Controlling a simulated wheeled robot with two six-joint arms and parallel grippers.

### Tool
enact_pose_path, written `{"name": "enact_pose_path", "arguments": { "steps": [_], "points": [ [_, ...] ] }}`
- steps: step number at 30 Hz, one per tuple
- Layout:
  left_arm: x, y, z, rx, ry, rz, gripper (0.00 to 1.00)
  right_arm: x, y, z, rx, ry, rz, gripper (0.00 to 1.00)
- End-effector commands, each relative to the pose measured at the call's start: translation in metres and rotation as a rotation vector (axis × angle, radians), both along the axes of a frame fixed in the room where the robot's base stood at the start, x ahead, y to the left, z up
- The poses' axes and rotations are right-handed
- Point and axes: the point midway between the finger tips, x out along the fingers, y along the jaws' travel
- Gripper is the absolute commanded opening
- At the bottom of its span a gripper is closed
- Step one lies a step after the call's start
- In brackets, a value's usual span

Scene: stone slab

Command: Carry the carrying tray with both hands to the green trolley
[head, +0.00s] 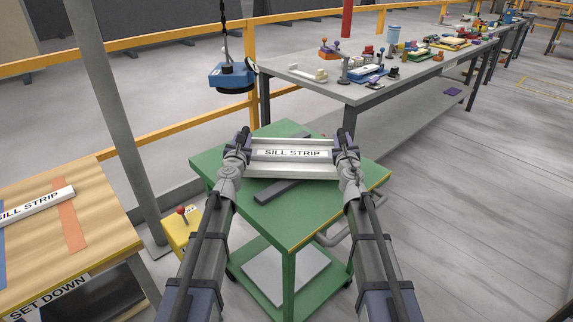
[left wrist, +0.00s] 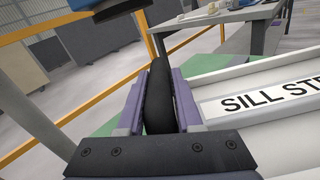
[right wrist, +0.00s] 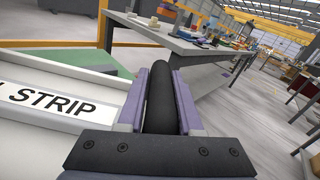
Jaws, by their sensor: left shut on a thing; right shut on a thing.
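The carrying tray (head: 292,171) is pale grey-white, with a label reading SILL STRIP. It looks about level over the top of the green trolley (head: 330,201); I cannot tell whether it touches. My left gripper (head: 241,143) is shut on the tray's left black handle (left wrist: 158,97). My right gripper (head: 345,142) is shut on its right black handle (right wrist: 161,100). The tray also shows in the left wrist view (left wrist: 240,80) and in the right wrist view (right wrist: 60,125). The tray hides the middle of the trolley top.
A dark bar (head: 280,192) shows at the tray's near side. A wooden bench (head: 100,225) with a white strip (head: 38,204) is at left. A cluttered grey table (head: 360,92) stands behind. A blue hanging device (head: 230,77) is behind left. The right floor is clear.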

Motion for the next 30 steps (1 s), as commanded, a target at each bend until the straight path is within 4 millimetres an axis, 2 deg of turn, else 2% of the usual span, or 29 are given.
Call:
{"name": "enact_pose_path", "arguments": {
  "steps": [5, 6, 14, 23, 30],
  "points": [
    [0.000, 0.002, -0.013, 0.003, 0.000, 0.003, 0.00, 0.000, -0.002, -0.013, -0.003, 0.000, -0.002, 0.00],
    [0.000, 0.002, -0.013, 0.003, 0.000, 0.003, 0.35, 0.000, -0.002, -0.013, -0.003, 0.000, -0.002, 0.35],
    [0.000, 0.001, -0.011, 0.001, 0.000, 0.002, 0.64, 0.000, -0.001, -0.011, -0.001, 0.000, -0.001, 0.64],
    [-0.001, 0.000, -0.011, 0.000, 0.000, 0.000, 0.64, 0.000, 0.000, -0.011, 0.000, 0.000, 0.000, 0.64],
    [-0.022, 0.001, -0.011, 0.000, 0.000, 0.000, 0.64, 0.000, 0.000, -0.011, 0.000, 0.000, 0.000, 0.64]
  ]
}}
